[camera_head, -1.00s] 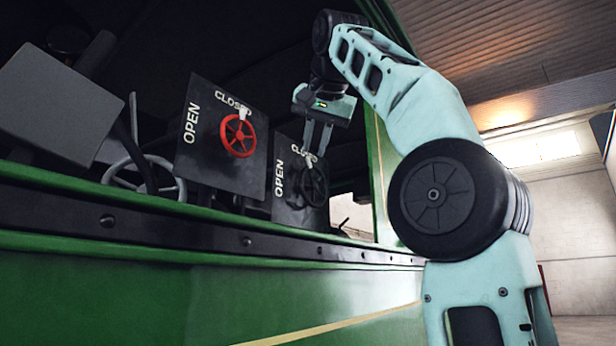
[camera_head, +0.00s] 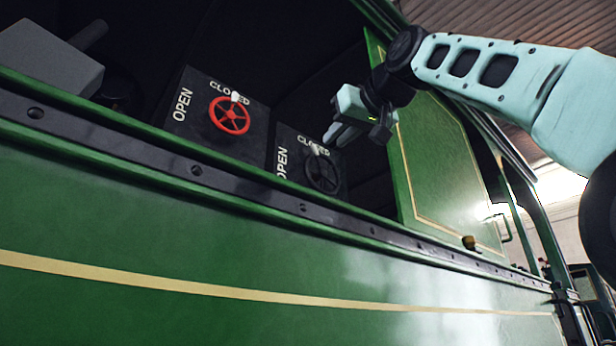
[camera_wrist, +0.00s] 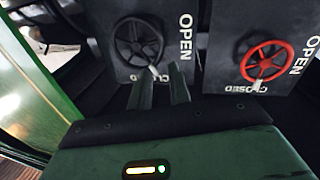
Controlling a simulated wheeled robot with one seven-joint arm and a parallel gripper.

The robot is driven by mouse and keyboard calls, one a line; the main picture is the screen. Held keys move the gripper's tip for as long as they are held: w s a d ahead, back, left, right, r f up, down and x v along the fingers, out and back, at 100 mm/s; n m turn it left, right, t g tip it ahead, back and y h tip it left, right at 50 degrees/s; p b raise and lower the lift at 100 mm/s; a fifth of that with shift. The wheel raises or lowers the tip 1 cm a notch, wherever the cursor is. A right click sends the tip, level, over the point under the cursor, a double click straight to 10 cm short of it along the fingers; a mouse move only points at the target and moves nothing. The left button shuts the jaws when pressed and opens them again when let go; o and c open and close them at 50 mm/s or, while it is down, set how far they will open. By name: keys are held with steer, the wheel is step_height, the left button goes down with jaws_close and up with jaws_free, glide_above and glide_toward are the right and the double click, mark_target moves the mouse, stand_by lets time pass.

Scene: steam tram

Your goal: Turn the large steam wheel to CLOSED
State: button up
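Two spoked wheels sit on dark panels marked OPEN and CLOSED: a red wheel (camera_head: 230,116) and a black wheel (camera_head: 322,174). Similar in size, neither is labelled as the large steam wheel. The wrist view shows the black wheel (camera_wrist: 138,41) ahead of my gripper and the red wheel (camera_wrist: 264,60) to the right. Each wheel has a white marker beside its CLOSED lettering. My gripper (camera_head: 335,135) is up and right of the black wheel in the head view. Its fingers (camera_wrist: 163,76) are parted and appear empty, near the black wheel's marker; contact cannot be told.
The green tram side (camera_head: 230,230) and its dark riveted ledge (camera_head: 195,170) run below the panels. A green cab panel (camera_head: 440,160) stands right of my gripper. A grey box (camera_head: 48,60) is at the upper left. The cab interior is dark.

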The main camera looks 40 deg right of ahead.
mark_target(322, 170)
steer(key=w+d+p, duration=0.2)
steer(key=w+p, duration=0.5)
steer(key=w, duration=0.8)
steer(key=shift+d, duration=0.25)
jaws_close()
